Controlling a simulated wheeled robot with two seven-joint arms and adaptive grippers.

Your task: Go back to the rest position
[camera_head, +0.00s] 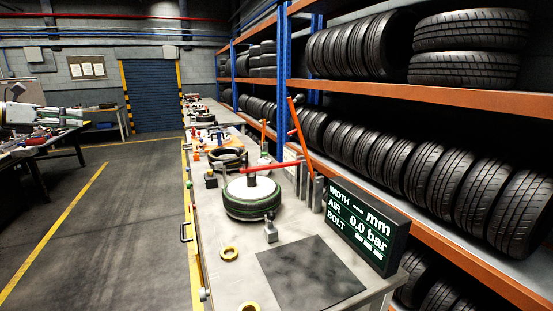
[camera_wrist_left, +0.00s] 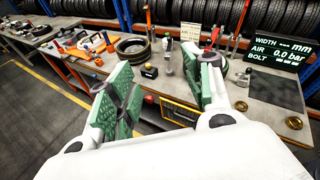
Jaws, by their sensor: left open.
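My left gripper (camera_head: 66,117) is at the left edge of the head view, its white arm coming in from the left, well away from the workbench (camera_head: 221,278). In the left wrist view my left gripper (camera_wrist_left: 165,78) is open, with green textured pads spread wide and nothing between them. My right gripper is in neither view. A tyre on a white-topped stand (camera_head: 252,197) sits on the bench under a red bar.
A display (camera_head: 368,228) reads "0.0 bar" at the bench's right edge. A dark mat (camera_head: 310,274) and brass rings (camera_head: 229,254) lie in front. Shelves of tyres (camera_head: 445,180) stand along the right. The floor (camera_head: 120,220) left of the bench is clear.

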